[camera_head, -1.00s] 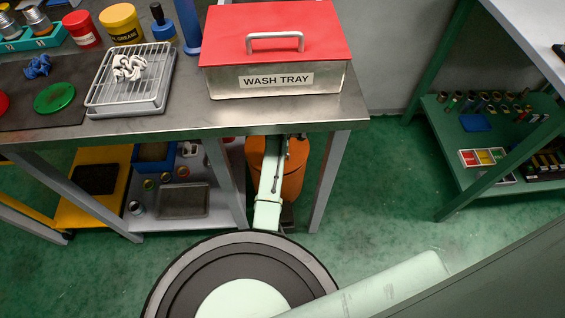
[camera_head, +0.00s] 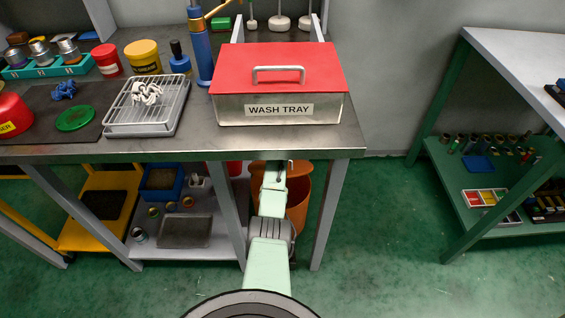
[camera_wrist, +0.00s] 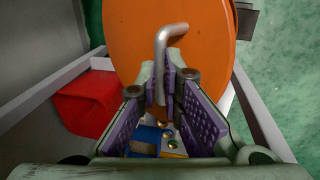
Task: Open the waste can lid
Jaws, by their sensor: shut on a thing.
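The orange waste can (camera_head: 299,212) stands on the floor under the workbench, partly hidden by my arm. In the wrist view its round orange lid (camera_wrist: 205,40) fills the upper middle, with a bent grey metal handle (camera_wrist: 161,45) in front of it. My gripper (camera_wrist: 171,76) has its purple-padded fingers around the lower part of this handle and is shut on it. In the head view my gripper is hidden under the bench. How far the lid is raised cannot be told clearly.
The workbench (camera_head: 210,140) overhangs the can, with a red-lidded wash tray (camera_head: 280,108) on top. Bench legs (camera_head: 330,215) stand on both sides of my arm. A lower shelf (camera_head: 170,245) holds a dark tray and small parts.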

